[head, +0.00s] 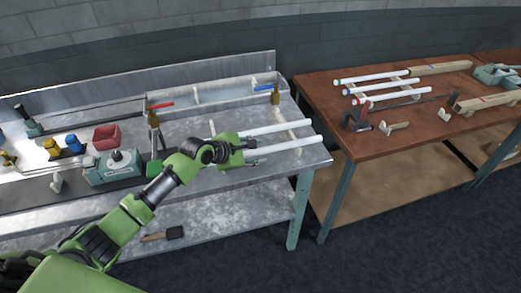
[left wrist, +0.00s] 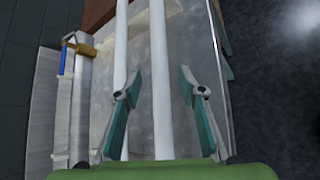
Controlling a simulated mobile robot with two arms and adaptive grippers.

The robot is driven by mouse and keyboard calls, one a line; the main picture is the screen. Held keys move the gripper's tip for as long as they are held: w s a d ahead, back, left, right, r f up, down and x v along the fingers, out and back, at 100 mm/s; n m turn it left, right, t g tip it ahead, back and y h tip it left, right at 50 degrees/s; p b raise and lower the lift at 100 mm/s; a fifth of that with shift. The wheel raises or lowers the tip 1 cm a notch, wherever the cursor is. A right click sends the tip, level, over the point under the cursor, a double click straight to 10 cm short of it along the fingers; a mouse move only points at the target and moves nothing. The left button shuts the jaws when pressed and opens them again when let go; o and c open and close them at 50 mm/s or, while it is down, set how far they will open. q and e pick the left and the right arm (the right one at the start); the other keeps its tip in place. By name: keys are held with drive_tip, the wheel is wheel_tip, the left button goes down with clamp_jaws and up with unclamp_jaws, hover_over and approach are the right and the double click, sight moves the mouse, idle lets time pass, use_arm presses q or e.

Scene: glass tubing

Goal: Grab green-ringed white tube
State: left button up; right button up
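Two plain white tubes, a far one (head: 280,128) and a near one (head: 285,146), lie on supports on the metal bench. No green ring shows on them; my left gripper hides their left ends in the head view. My left gripper (head: 240,150) is over these left ends. In the left wrist view my left gripper (left wrist: 156,80) is open, with one white tube (left wrist: 160,90) between its fingers and the other (left wrist: 121,50) by the left finger. On the brown table, the farthest white tube (head: 370,77) has a green mark near its left end. My right gripper is not in view.
The metal bench (head: 215,175) also holds a long trough (head: 210,97) behind the tubes, a red bin (head: 106,137) and a teal machine (head: 113,168). The brown table (head: 380,145) carries other ringed tubes, wooden pieces and tools. A gap separates the two tables.

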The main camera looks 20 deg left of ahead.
use_arm(q)
drive_tip(key=shift+w+d+f, duration=0.2)
drive_tip(key=shift+w+f, duration=0.15)
drive_tip(key=shift+w, duration=0.05)
clamp_jaws()
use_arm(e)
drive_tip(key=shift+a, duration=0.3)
use_arm(q)
drive_tip(key=shift+r, duration=0.15)
